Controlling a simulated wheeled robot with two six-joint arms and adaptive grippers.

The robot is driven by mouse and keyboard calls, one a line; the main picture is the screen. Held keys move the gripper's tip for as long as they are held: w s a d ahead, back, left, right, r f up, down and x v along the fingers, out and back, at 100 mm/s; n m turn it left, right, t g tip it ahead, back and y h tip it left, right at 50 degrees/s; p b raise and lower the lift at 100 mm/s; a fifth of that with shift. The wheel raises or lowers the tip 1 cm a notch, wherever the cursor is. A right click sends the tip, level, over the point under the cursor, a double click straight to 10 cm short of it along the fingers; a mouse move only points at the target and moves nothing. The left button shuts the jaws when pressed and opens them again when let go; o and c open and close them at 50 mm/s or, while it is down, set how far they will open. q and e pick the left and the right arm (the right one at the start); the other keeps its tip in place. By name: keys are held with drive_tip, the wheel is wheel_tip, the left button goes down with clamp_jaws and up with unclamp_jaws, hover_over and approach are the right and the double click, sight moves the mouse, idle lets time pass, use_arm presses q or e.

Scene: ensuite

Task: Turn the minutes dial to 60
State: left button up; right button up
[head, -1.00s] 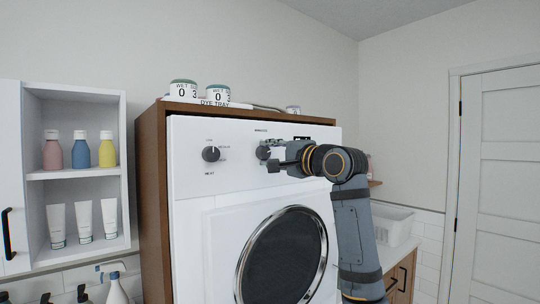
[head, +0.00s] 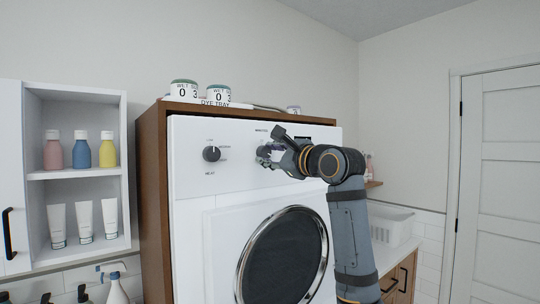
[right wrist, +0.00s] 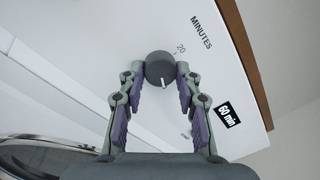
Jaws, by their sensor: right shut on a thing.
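The minutes dial (right wrist: 160,66) is a round dark grey knob on the white dryer panel (head: 190,140). In the right wrist view its white pointer line is at the lower edge, pointing away from the printed "20". My right gripper (head: 265,153) is shut on the dial, with one finger on each side in the right wrist view. In the head view the gripper mostly hides the dial. My left gripper is not in view.
A second dark dial marked heat (head: 211,154) is left of the gripper. The round dryer door (head: 285,255) is below. An open shelf (head: 75,172) with bottles and tubes is at left.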

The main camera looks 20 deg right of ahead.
drive_tip(key=shift+f+m, duration=0.1)
drive_tip(key=shift+m, duration=0.3)
drive_tip(key=o, duration=1.2)
drive_tip(key=shift+c, duration=0.2)
drive_tip(key=v, duration=1.2)
